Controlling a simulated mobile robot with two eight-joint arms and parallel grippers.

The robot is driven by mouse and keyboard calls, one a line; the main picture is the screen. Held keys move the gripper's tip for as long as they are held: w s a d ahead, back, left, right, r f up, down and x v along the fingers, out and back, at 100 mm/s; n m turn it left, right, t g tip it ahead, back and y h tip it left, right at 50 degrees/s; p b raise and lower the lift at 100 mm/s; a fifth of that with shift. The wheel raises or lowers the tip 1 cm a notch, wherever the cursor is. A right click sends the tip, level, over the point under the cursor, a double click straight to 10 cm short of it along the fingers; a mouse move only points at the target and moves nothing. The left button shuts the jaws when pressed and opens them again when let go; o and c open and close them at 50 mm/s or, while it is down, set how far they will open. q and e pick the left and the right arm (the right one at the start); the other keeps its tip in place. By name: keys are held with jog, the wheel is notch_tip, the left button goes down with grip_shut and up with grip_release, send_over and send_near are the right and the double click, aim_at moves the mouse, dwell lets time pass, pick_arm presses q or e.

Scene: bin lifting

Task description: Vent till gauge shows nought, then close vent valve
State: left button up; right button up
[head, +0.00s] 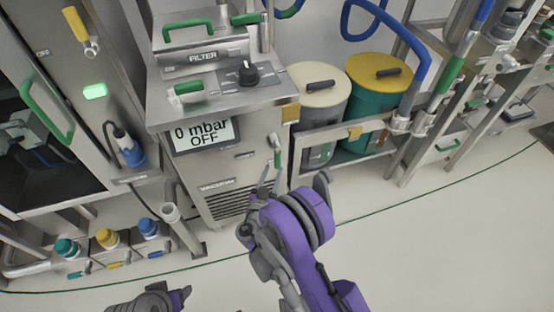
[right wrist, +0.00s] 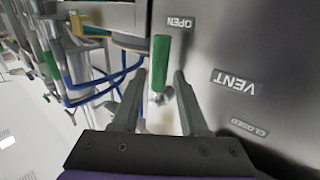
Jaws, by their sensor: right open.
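The gauge screen (head: 205,134) on the steel vacuum unit reads "0 mbar OFF". The vent valve's green handle (head: 277,157) is on the front of that unit, right of the screen. In the right wrist view the green handle (right wrist: 161,62) points toward the OPEN label (right wrist: 180,22), away from the CLOSED label (right wrist: 248,128). My right gripper (right wrist: 160,76) is open, its fingers on either side of the handle; whether they touch it is unclear. In the head view the right gripper (head: 270,176) is just below the handle. My left gripper (head: 150,300) is low at the left, its fingers unclear.
A cream-lidded bin (head: 318,84) and a yellow-lidded green bin (head: 378,78) stand on a steel rack right of the unit. Capped fittings (head: 107,238) line a low rail at left. The floor (head: 430,235) at lower right is clear.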

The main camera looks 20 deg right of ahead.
aim_at(277, 162)
jog(key=x, duration=0.6)
grip_shut()
dwell(1.3)
